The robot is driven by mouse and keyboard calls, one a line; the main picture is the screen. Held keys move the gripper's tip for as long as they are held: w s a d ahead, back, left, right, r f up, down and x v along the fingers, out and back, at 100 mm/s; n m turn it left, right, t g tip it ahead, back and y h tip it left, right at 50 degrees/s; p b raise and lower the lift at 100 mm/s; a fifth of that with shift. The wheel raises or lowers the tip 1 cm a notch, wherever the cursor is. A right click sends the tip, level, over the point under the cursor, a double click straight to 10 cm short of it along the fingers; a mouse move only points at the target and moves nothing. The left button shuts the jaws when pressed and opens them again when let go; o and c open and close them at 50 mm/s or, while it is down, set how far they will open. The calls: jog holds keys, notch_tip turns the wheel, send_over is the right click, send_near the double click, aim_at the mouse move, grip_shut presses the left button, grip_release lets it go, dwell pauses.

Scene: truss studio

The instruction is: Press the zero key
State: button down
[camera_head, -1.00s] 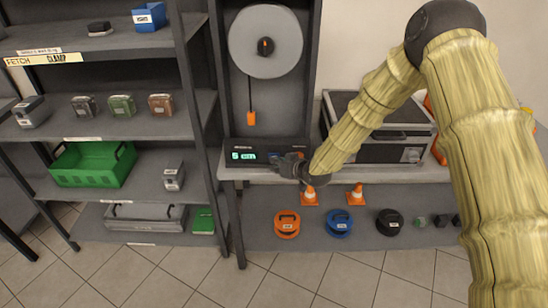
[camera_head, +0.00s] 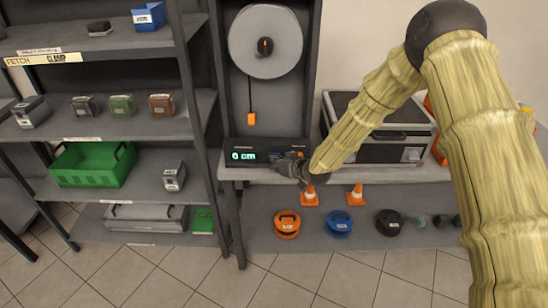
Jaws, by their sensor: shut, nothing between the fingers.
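A dark measuring unit (camera_head: 262,143) sits on the bench below a tall dark frame. Its green display (camera_head: 243,156) reads "0 cm". My gripper (camera_head: 279,165) is shut and empty at the right of the display, at the unit's front. The keys are too small to tell apart and my gripper partly covers that area, so I cannot tell which is the zero key or whether my fingers touch one.
A large grey disc (camera_head: 265,41) and a hanging orange tag (camera_head: 251,118) are above the unit. A dark case (camera_head: 400,140) stands right of it, behind my arm. Shelves (camera_head: 110,130) with small boxes and a green crate (camera_head: 92,165) fill the left.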

jog(key=shift+s, duration=0.8)
jog(key=s, duration=0.5)
jog(key=shift+p, duration=0.3)
dwell(0.7)
